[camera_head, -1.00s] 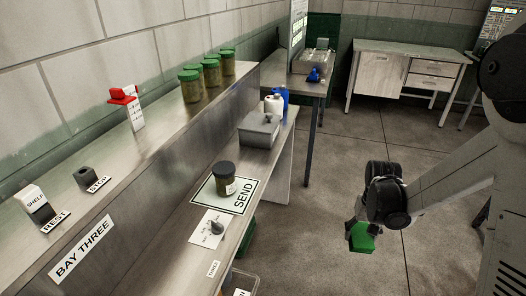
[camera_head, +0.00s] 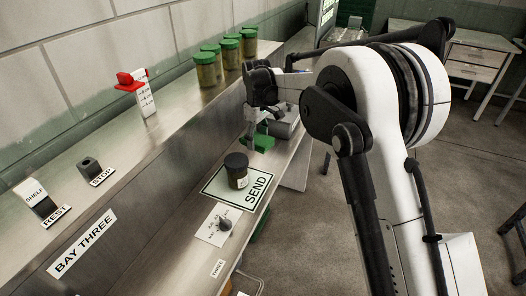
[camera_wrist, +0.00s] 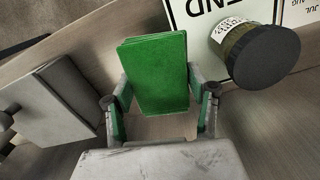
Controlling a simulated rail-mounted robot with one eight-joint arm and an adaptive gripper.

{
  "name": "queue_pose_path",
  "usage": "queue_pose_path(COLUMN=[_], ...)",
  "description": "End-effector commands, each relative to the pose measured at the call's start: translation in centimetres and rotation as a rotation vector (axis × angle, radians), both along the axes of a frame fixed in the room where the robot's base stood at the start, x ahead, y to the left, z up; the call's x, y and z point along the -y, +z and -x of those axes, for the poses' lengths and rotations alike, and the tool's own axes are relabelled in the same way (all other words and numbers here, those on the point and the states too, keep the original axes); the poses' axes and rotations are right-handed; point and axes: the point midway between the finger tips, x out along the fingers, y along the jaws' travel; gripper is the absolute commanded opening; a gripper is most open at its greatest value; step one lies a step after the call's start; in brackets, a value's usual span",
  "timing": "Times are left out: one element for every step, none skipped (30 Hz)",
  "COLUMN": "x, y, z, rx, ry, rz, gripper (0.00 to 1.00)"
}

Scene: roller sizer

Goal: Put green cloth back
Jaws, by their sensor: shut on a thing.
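The green cloth (camera_head: 264,143) is a folded block held by my gripper (camera_head: 254,132) above the lower shelf, just behind the SEND mat. In the wrist view the cloth (camera_wrist: 156,75) sits between the two fingers of my gripper (camera_wrist: 160,108), which are shut on it. A grey box (camera_head: 285,127) stands on the lower shelf, partly hidden behind my gripper and arm. It also shows at the left in the wrist view (camera_wrist: 55,100), beside the cloth and apart from it.
A dark-lidded jar (camera_head: 237,171) stands on the SEND mat (camera_head: 257,190), close to the cloth. Several green-lidded jars (camera_head: 207,70) and a red-topped switch (camera_head: 137,90) line the upper ledge. A white card with a knob (camera_head: 219,226) lies nearer on the lower shelf.

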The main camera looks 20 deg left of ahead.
Motion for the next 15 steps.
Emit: queue_pose_path(x=[-2.1,-3.1,-4.2,-4.9,-5.6,-6.3,-6.6,-6.9,-7.2,-7.2,-7.2,-6.9,-6.6,-6.3,-5.8], y=[0.6,0.9,1.3,1.6,1.8,2.0,2.1,2.2,2.2,2.2,2.0,1.8,1.5,1.2,0.8], z=[0.6,0.9,1.2,1.5,1.7,2.0,2.1,2.2,2.2,2.1,1.9,1.6,1.2,0.8,0.3], rx=[0.0,0.0,0.0,0.0,0.0,0.0,0.0,0.0,0.0,0.0,0.0,0.0,0.0,0.0,0.0], ry=[0.047,0.073,0.103,0.122,0.14,0.157,0.168,0.177,0.185,0.189,0.191,0.192,0.191,0.191,0.191], rz=[0.0,0.0,0.0,0.0,0.0,0.0,0.0,0.0,0.0,0.0,0.0,0.0,0.0,0.0,0.0], gripper=[0.28,0.28,0.28,0.28,0.28,0.28,0.28,0.28,0.28,0.28,0.28,0.28,0.28,0.28,0.28])
